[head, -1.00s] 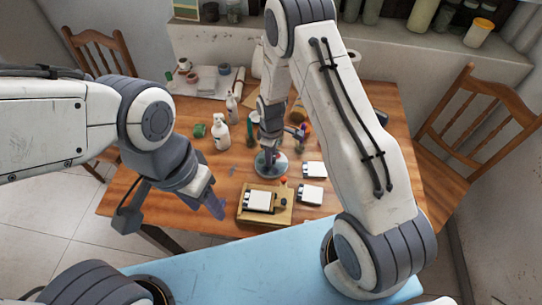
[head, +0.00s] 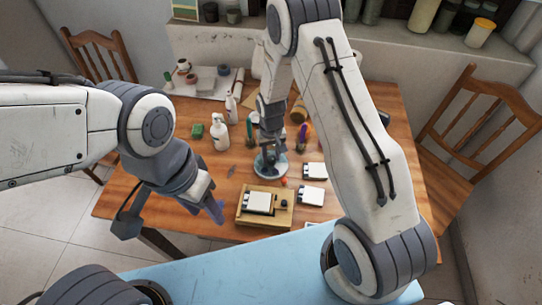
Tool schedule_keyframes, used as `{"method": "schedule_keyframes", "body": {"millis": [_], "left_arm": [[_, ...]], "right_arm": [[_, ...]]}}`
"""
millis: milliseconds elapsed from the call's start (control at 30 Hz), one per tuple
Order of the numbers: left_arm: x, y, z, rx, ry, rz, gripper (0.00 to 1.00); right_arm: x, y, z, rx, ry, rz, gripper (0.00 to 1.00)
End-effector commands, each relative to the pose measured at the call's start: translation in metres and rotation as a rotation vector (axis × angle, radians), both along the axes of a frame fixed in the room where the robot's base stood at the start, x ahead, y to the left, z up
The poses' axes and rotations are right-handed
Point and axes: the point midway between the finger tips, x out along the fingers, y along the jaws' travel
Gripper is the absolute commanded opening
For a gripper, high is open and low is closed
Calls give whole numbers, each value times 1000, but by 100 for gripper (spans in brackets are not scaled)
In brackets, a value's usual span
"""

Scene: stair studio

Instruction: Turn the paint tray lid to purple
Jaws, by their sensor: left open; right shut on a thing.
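The round paint tray (head: 284,171) with its pale bluish rim stands on the wooden table, behind the wooden box. My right gripper (head: 269,163) reaches down over its middle and is shut on the lid's top part. The gripper and wrist hide most of the lid, so I cannot tell which colour the lid is turned to. My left gripper (head: 216,211) is open and empty, above the table's front edge to the left of the box.
A wooden box with a white card (head: 258,203) stands at the front. Two white-topped blocks (head: 311,195) lie right of it. The table's left front is clear.

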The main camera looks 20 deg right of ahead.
Motion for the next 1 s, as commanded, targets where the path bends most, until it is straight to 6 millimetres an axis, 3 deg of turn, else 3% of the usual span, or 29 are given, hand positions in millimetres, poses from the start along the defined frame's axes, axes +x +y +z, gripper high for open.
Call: {"method": "schedule_keyframes", "body": {"millis": [500,1000], "left_arm": [[0,0,-7,0,0,0,50],[0,0,-9,0,0,0,50]], "right_arm": [[-1,1,0,0,2,-453,0],[-1,1,1,0,2,-653,0]]}}
